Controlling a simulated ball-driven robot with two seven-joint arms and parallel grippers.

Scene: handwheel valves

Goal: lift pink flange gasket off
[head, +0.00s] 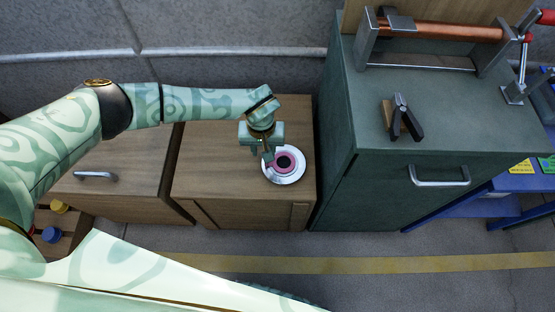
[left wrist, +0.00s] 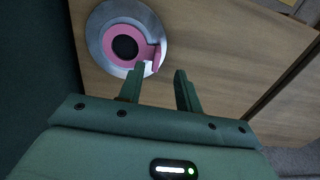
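The pink flange gasket (head: 283,153) is a ring with a dark centre, lying on a round silver flange (head: 285,179) on top of the wooden cabinet. In the left wrist view the gasket (left wrist: 108,36) shows at the upper left on the flange (left wrist: 93,40), with a small pink tab on its lower right side. My left gripper (head: 266,156) is above the gasket's left edge. In the left wrist view its two fingers (left wrist: 160,74) are apart, with the tab near the left fingertip; I cannot tell whether they touch. My right gripper is not in view.
A taller green cabinet (head: 340,150) stands right beside the wooden cabinet (head: 230,190). On it are a dark clamp-like tool (head: 405,118) and a copper pipe (head: 450,30) in a metal stand. The wooden top left of the flange is clear. A wall runs behind.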

